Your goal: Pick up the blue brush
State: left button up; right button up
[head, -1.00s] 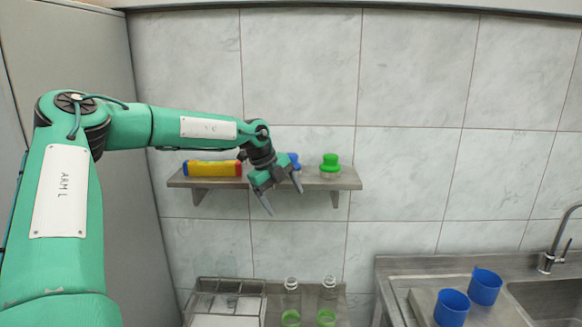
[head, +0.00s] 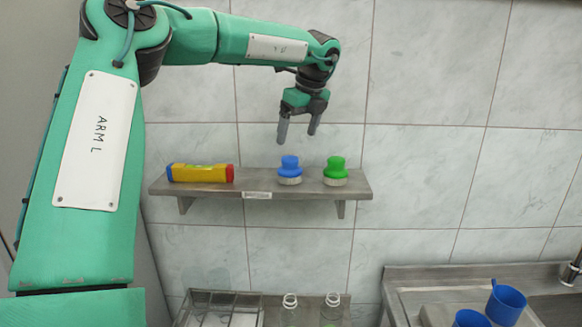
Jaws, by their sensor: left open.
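The blue brush (head: 289,169) stands upright on the wall shelf (head: 258,194), with a blue knob handle over a pale bristle base. It stands left of a green brush (head: 335,170) of the same shape. My left gripper (head: 297,138) is open and empty, with its fingers pointing down. In the picture it is just above the blue brush, and a gap shows between the fingertips and the knob. My right gripper is not in view.
A yellow level (head: 200,173) with red and blue ends lies on the shelf's left part. Below are a wire rack (head: 215,305) and glass bottles (head: 290,307). Blue cups (head: 506,303) stand by the sink at the lower right.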

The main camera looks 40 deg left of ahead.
aim_at(291, 157)
pick_arm(q)
jog(key=p+x, duration=0.1)
jog(key=x, duration=0.2)
jog(key=p+x, duration=0.1)
jog(key=x, duration=0.1)
jog(key=shift+s+f, duration=0.25)
jog(key=shift+f, duration=0.1)
jog(key=shift+p+x, duration=0.95)
jog(key=shift+x, duration=0.05)
jog(key=p+x, duration=0.1)
jog(key=x, duration=0.1)
jog(key=p+x, duration=0.1)
jog(key=shift+w+a+f+p, duration=0.3)
jog(key=shift+w+a+p, duration=0.05)
jog(key=shift+a, duration=0.05)
jog(key=shift+f, duration=0.2)
jog(key=shift+s+d, duration=0.1)
jog(key=shift+c, duration=0.3)
jog(key=c, duration=1.1)
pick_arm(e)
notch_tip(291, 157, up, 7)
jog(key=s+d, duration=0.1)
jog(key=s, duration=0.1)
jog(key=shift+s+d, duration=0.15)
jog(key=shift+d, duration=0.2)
